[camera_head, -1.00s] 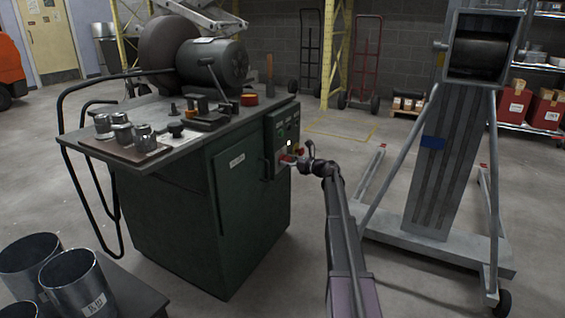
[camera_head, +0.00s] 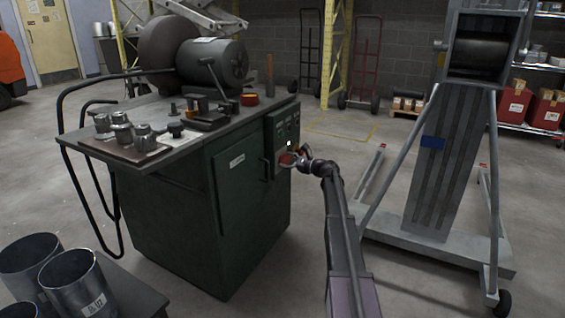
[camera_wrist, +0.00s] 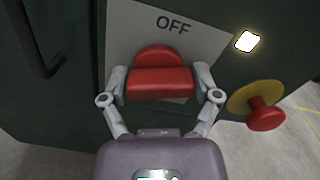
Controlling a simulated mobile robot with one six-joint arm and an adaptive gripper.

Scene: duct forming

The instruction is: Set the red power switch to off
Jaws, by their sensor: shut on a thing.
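The red power switch (camera_wrist: 160,78) is on a grey plate (camera_wrist: 205,50) marked OFF, on the front of the green machine cabinet (camera_head: 230,215). In the wrist view the switch sits between the two fingers of my gripper (camera_wrist: 160,85), which is shut on it. The OFF label is above the switch; any other label is hidden. In the head view the red switch (camera_head: 287,159) is small, and my gripper (camera_head: 296,160) reaches it from the right.
A red mushroom button on a yellow disc (camera_wrist: 265,112) is close to the right finger. A lit white lamp (camera_wrist: 247,41) is above it. A door handle (camera_wrist: 36,40) is at left. A grey wheeled stand (camera_head: 432,170) is right of my arm, with open floor between.

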